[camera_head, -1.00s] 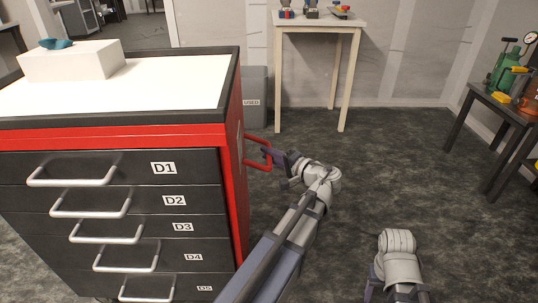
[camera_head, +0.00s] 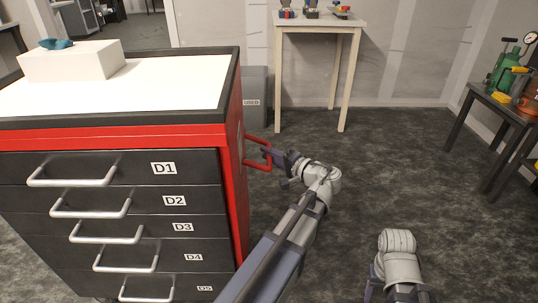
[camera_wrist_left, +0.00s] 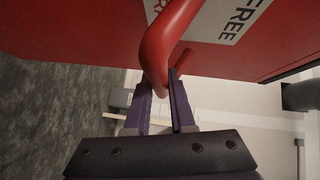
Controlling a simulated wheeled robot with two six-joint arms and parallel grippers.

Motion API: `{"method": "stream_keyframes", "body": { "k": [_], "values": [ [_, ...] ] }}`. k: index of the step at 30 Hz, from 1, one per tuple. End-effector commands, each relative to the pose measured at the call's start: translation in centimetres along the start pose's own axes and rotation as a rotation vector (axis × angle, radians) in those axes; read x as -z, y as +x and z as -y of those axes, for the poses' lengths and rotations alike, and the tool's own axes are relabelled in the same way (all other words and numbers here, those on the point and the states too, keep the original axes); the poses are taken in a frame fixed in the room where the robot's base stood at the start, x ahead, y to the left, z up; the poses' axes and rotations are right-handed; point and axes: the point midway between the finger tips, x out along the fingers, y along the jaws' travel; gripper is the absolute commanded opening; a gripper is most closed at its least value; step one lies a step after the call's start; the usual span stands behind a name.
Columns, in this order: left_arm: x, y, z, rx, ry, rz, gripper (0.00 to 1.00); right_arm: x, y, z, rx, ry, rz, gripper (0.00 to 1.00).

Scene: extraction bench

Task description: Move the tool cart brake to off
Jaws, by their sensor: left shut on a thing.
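The tool cart (camera_head: 238,185), red and black with a white top, stands at the left of the head view. A red bar handle (camera_head: 258,140) sticks out from its right side. My left gripper (camera_head: 270,155) is at this handle. In the left wrist view, the two purple fingers (camera_wrist_left: 160,98) are closed around the red bar (camera_wrist_left: 160,50). A white label (camera_wrist_left: 232,18) reading "FREE" is on the cart side beside the bar. My right arm shows at the bottom of the head view, but its fingertips are not visible.
Drawers D1 (camera_head: 120,168) to D5 face the front of the cart. A white box (camera_head: 72,62) with a teal item sits on top. A grey bin (camera_head: 255,95) marked "USED" and a pale table (camera_head: 320,24) stand behind. A dark table (camera_head: 505,103) is at right. Floor between is clear.

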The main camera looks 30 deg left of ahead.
Motion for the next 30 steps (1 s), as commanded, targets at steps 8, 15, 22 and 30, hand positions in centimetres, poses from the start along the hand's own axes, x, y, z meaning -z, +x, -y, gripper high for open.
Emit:
{"method": "stream_keyframes", "body": {
  "k": [8,15,22,30],
  "values": [
    [0.4,-0.4,1.5,-0.069,-0.067,-0.002,0.00,-0.2,-3.0,-0.3,-0.002,0.003,0.001,0.57],
    [0.9,-1.0,3.5,-0.207,-0.206,-0.002,0.00,-0.5,-7.9,-0.9,-0.006,0.011,0.004,0.57],
    [1.1,-1.2,5.0,-0.353,-0.354,0.000,0.00,-0.8,-12.1,-1.2,-0.002,0.015,0.005,0.57],
    [1.4,-1.3,6.0,-0.448,-0.449,-0.001,0.00,-0.9,-14.6,-1.4,0.004,0.017,0.005,0.57]
  ]
}}
